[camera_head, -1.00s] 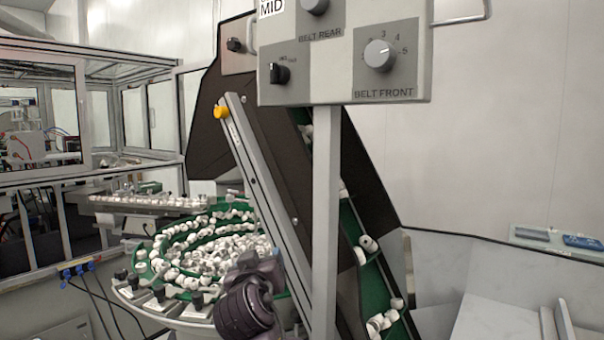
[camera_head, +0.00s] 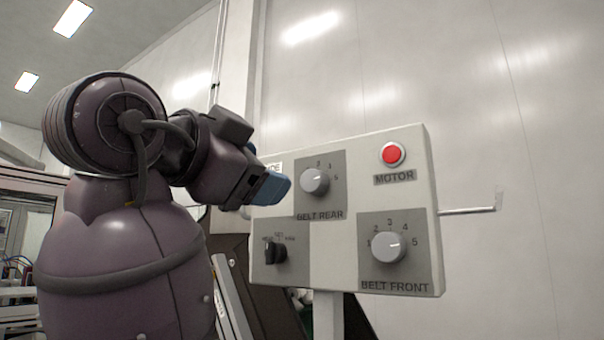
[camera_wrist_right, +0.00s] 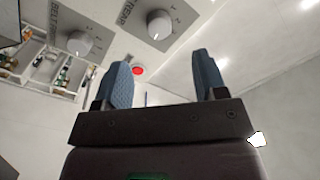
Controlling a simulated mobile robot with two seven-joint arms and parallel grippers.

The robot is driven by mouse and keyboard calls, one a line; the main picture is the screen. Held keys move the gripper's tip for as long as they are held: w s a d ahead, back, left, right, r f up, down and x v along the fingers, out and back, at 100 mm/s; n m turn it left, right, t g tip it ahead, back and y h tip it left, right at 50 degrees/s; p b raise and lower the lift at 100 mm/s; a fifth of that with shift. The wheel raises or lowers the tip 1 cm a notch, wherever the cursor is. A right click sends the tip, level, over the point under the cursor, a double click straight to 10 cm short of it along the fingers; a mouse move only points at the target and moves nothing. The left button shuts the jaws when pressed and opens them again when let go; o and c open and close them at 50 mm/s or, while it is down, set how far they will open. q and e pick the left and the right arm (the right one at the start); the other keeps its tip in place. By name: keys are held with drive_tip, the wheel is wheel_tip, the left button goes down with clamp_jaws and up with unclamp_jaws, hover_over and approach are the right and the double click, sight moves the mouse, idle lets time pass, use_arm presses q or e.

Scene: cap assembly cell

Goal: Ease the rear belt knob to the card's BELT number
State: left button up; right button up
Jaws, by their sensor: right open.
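The rear belt knob (camera_head: 314,181) is a round pale knob on the grey BELT REAR plate of the control panel (camera_head: 336,232). It also shows in the right wrist view (camera_wrist_right: 159,25); its exact setting is too small to read. My right gripper (camera_head: 268,188) has blue fingertips and is left of this knob, overlapping the panel's left edge in the head view. In the right wrist view its fingers (camera_wrist_right: 163,82) are spread, with nothing between them, apart from the panel. No BELT number is readable. My left gripper is out of view.
The front belt knob (camera_head: 388,247) is at the panel's lower right, and a black selector (camera_head: 275,252) at its lower left. The red MOTOR button (camera_head: 392,154) is at the upper right. A rod (camera_head: 468,210) sticks out right of the panel.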

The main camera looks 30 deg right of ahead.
sight(311, 179)
drive_tip(key=shift+m, duration=0.4)
drive_tip(key=x, duration=0.3)
drive_tip(key=p+x, duration=0.1)
drive_tip(key=x, duration=0.2)
drive_tip(key=s+r+p+x, duration=0.1)
drive_tip(key=x, duration=0.1)
drive_tip(key=shift+w+d, duration=0.1)
drive_tip(key=shift+d, duration=0.45)
drive_tip(key=shift+w+d+f+p, duration=0.1)
drive_tip(key=shift+w+d+p, duration=0.2)
drive_tip(key=shift+d, duration=0.3)
drive_tip(key=c, duration=0.9)
